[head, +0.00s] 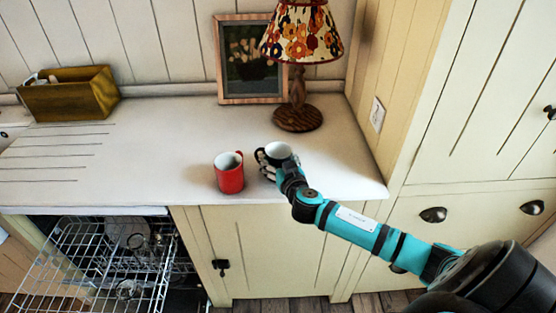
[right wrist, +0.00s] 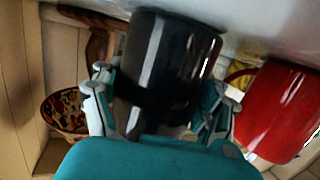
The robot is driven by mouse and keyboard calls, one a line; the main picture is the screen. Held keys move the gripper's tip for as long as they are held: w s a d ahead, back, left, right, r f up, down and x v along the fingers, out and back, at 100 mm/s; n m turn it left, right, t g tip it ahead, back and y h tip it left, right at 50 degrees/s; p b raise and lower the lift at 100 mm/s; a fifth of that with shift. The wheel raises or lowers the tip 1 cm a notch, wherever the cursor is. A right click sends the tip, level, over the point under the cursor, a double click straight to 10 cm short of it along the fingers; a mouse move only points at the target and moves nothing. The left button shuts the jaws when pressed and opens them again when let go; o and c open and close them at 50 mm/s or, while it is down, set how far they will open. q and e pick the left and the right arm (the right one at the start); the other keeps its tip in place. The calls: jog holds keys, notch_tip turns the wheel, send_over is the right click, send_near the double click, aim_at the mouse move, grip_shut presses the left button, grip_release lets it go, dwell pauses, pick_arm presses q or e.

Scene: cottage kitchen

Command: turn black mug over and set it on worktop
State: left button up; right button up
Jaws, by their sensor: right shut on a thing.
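The black mug (head: 262,158) stands upright on or just above the white worktop (head: 185,170), near its front edge. Its pale inside shows from above in the head view. My right gripper (head: 268,166) is shut on the mug, reaching in from the front right. In the right wrist view, which is roughly upside down, the fingers (right wrist: 160,112) lie on both sides of the dark mug body (right wrist: 165,62). I cannot tell whether its base touches the worktop. My left gripper is not in view.
A red mug (head: 230,175) stands close to the left of the black mug; it also shows in the right wrist view (right wrist: 280,112). A lamp (head: 298,118) and a picture frame (head: 221,65) stand behind. An open dishwasher rack (head: 90,260) is below left. Worktop left of the red mug is clear.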

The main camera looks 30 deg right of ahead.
jog(key=shift+r, duration=0.1)
jog(key=o, duration=1.6)
jog(key=b+v, duration=0.2)
jog(key=v, duration=1)
jog(key=shift+s, duration=0.1)
